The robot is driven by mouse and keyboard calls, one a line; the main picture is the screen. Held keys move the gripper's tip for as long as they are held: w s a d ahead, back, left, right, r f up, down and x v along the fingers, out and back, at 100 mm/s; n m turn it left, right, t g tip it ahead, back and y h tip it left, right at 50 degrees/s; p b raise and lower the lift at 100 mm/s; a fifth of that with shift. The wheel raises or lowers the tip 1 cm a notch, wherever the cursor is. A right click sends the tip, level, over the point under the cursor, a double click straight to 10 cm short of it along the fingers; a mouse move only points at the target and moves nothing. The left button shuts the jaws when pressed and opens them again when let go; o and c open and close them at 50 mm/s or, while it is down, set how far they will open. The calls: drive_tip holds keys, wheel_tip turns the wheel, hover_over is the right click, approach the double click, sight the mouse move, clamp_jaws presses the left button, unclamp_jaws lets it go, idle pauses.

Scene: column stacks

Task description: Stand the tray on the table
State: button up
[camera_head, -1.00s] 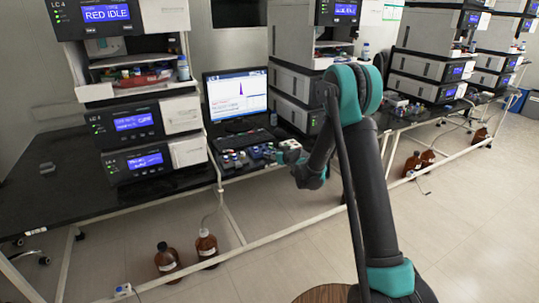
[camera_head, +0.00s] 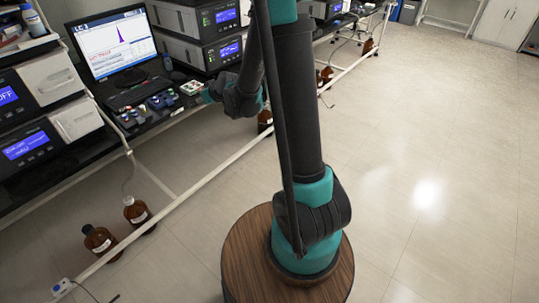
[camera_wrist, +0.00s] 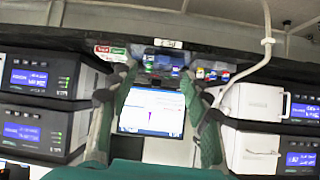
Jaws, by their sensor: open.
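A small white tray-like piece with green and red parts (camera_head: 191,87) lies near the front edge of the black bench (camera_head: 180,117), right of the vials. I take it for the tray, but it is too small to be sure.
Several small coloured vials (camera_head: 160,102) stand in front of the keyboard and monitor (camera_head: 115,40). Stacked instruments (camera_head: 205,30) flank the monitor. Brown bottles (camera_head: 101,240) stand on the floor under the bench, behind a white rail (camera_head: 190,190). The floor at right is clear.

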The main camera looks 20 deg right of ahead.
drive_tip(key=s+d+f+m+g+h, duration=0.1)
drive_tip(key=s+d+m+h, duration=0.1)
drive_tip(key=s+d, duration=0.4)
drive_tip(key=s+d+f+m+g+h, duration=0.1)
drive_tip(key=s+d, duration=0.5)
drive_tip(key=s, duration=1)
drive_tip(key=s+d+f+m+g+h, duration=0.2)
drive_tip(key=s+d, duration=0.5)
drive_tip(key=s, duration=0.4)
drive_tip(key=shift+f+m+g+h, duration=0.2)
drive_tip(key=shift+m+g+h, duration=0.15)
drive_tip(key=shift+g, duration=0.25)
